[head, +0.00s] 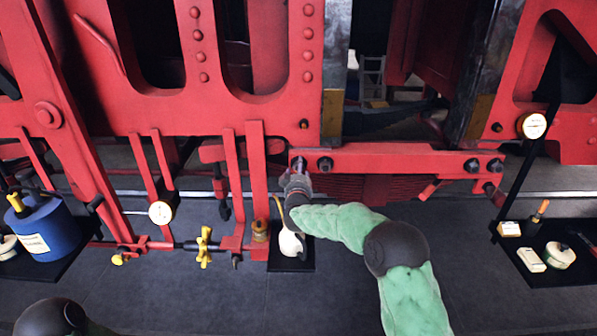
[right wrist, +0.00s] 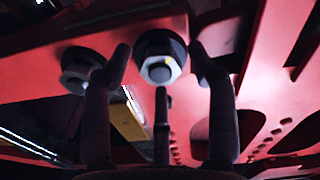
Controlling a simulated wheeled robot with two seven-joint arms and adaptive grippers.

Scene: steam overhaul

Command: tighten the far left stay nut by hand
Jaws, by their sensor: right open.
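The red stay (head: 400,158) runs across the middle of the head view, with two dark nuts at each end. The far left stay nut (head: 298,161) is partly hidden behind my right gripper (head: 297,174). In the right wrist view a bright hex nut (right wrist: 160,68) on a dark round washer sits between the open fingertips, with a gap on both sides. The neighbouring nut (right wrist: 80,66) shows outside the fingers at left; in the head view it is just right of the gripper (head: 325,164). My left gripper is out of view.
A white oil can (head: 290,243) stands on a dark mat below my right gripper. Red vertical bars (head: 257,165) hang close left of it. A blue container (head: 45,228) stands on a tray at left.

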